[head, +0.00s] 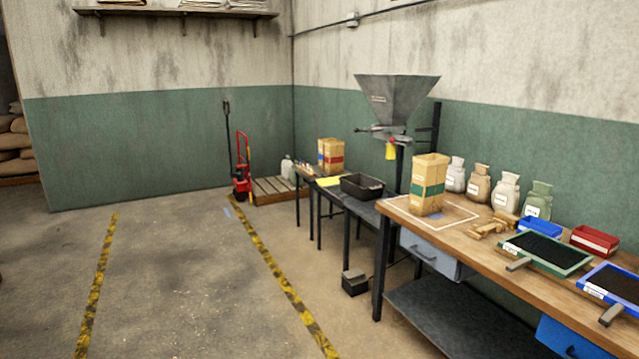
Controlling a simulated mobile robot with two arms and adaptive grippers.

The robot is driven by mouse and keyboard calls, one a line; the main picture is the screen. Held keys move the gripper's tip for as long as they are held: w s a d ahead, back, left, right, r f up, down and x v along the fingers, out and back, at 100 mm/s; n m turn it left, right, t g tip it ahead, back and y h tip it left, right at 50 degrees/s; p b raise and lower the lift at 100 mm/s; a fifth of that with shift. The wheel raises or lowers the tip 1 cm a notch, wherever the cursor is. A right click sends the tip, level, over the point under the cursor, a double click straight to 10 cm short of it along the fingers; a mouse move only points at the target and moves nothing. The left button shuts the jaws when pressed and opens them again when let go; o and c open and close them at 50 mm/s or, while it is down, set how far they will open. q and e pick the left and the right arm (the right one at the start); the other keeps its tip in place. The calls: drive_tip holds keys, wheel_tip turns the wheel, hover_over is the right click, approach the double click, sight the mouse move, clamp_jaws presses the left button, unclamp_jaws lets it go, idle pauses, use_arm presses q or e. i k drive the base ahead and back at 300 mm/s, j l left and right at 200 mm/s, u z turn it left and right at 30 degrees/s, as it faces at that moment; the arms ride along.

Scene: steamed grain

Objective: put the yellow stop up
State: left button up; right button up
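A small yellow piece (391,150) hangs below the grey metal hopper (394,97), near its outlet; it may be the yellow stop, but it is too small to tell its form. A flat yellow item (329,181) lies on the far table beside a black bin (362,186). Neither of my grippers is in view.
A wooden bench (470,238) on the right holds a tan box with a green band (429,184), several sacks, a wooden tool (493,227) and framed trays (545,248). The floor (180,270) at left is clear.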

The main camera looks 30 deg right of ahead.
sight(334, 180)
drive_tip(key=i+l+z, duration=0.25)
drive_tip(key=i+z, duration=0.2)
drive_tip(key=i, duration=0.2)
drive_tip(key=i+l+z, duration=0.1)
drive_tip(key=i+z, duration=0.3)
drive_tip(key=i, duration=3.65)
